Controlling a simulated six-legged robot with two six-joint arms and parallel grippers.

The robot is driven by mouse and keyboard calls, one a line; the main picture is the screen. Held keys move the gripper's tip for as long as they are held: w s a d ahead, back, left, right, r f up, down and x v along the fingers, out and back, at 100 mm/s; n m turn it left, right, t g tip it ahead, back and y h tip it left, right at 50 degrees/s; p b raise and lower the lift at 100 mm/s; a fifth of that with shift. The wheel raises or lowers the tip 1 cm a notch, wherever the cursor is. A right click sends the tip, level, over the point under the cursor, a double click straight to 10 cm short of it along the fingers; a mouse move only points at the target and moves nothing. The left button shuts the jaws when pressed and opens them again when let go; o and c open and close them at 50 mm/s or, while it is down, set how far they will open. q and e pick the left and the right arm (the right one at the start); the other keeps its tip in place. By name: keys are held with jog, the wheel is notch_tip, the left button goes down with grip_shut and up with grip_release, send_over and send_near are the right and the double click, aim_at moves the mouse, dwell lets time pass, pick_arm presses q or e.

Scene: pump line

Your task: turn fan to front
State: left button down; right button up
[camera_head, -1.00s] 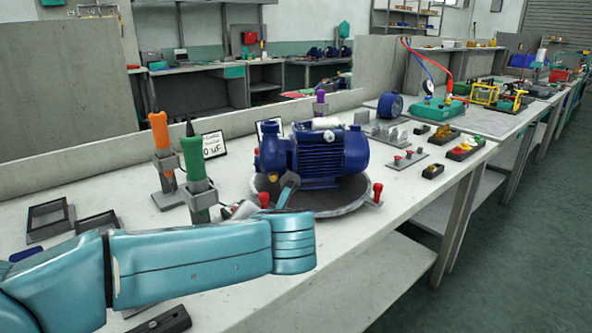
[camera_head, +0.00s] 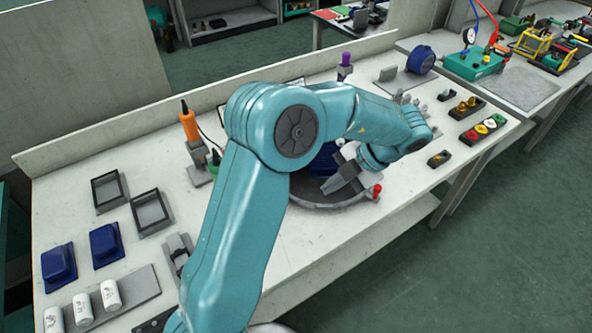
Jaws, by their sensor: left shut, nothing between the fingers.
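The blue pump motor (camera_head: 324,163) sits on the round grey turntable (camera_head: 322,198). My left arm crosses in front of it and hides most of it, so I cannot tell which way its fan end faces. A red knob (camera_head: 376,190) stands on the turntable's right rim. My left gripper (camera_head: 334,186) is shut and empty, pointing down-left over the right part of the turntable, close to the motor. I cannot tell whether it touches anything. My right gripper is out of view.
An orange-handled tool (camera_head: 189,122) stands behind left. Empty trays (camera_head: 151,213), blue covers (camera_head: 105,245) and white cylinders (camera_head: 110,295) lie at the left. A blue round part (camera_head: 420,60) and button blocks (camera_head: 481,129) are at the right. The bench front beside the turntable is clear.

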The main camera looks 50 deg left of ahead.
pick_arm(q)
jog(key=x, duration=0.6)
jog(key=s+x, duration=0.1)
jog(key=x, duration=0.2)
jog(key=shift+s+a+r, duration=0.1)
jog(key=shift+a+r, duration=0.15)
jog(key=shift+a, duration=0.15)
jog(key=shift+s+a+p, duration=0.15)
jog(key=shift+a+p, duration=0.05)
jog(key=shift+a, duration=0.75)
jog(key=shift+s+a+p, duration=0.15)
jog(key=shift+a, duration=0.85)
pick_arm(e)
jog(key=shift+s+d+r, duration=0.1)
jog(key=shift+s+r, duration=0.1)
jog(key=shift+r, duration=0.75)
pick_arm(q)
jog(key=shift+a, duration=0.1)
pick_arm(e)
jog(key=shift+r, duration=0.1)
